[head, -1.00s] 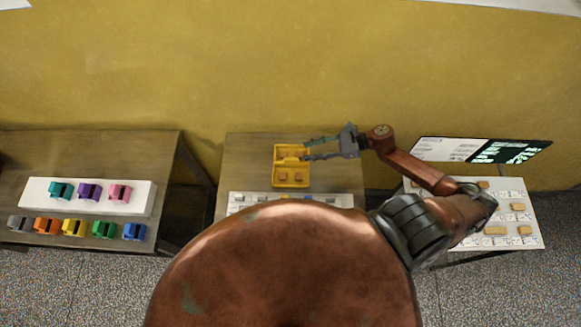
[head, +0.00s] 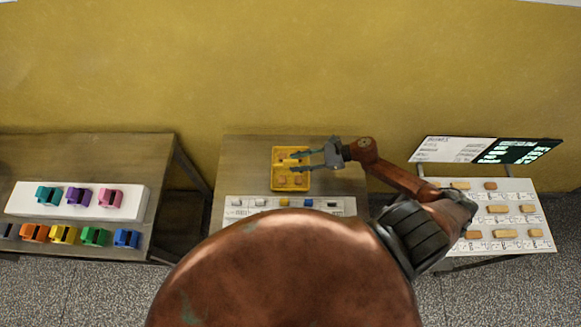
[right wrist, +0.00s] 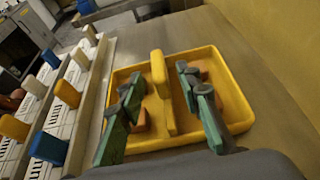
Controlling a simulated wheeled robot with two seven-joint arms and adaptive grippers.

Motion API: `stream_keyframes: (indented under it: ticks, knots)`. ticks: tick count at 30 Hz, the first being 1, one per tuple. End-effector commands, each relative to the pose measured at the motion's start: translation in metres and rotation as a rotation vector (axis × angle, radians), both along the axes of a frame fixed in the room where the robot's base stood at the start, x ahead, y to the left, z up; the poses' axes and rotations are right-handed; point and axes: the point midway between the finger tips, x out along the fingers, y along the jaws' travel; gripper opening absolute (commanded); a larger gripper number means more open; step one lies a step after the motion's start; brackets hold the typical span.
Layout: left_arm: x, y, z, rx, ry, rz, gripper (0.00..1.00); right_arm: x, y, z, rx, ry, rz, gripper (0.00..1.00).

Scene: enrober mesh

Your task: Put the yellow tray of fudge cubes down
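The yellow tray (head: 274,170) lies flat on the middle table, behind the white strip. Brown fudge cubes (head: 298,180) sit in it. In the right wrist view the tray (right wrist: 240,112) has an upright yellow handle (right wrist: 159,78) along its middle, with cubes partly hidden by my fingers. My right gripper (head: 292,161) reaches over the tray from the right. Its green fingers stand on either side of the handle, with a visible gap to it on both sides. It is open and holds nothing. My left gripper is not in view.
A white strip (head: 272,213) with small coloured blocks runs in front of the tray. A left table (head: 95,150) carries several coloured holders. A right white board (head: 520,190) carries several tan blocks. A yellow wall stands behind. Bare wood shows right of the tray.

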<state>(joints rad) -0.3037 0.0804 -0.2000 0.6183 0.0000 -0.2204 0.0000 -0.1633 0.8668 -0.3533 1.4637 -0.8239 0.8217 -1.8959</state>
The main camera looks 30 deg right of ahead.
Motion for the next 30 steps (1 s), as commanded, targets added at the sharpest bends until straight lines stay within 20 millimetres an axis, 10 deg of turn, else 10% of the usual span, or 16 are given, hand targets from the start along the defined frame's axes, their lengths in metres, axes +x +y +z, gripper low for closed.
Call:
stream_keyframes:
  ticks: [14,30]
  knots:
    - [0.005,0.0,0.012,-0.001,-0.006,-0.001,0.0,0.016,0.024,-0.013,0.0,0.0,0.0,0.32]
    - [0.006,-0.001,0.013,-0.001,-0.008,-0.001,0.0,0.016,0.024,-0.013,0.0,0.001,0.0,0.0]
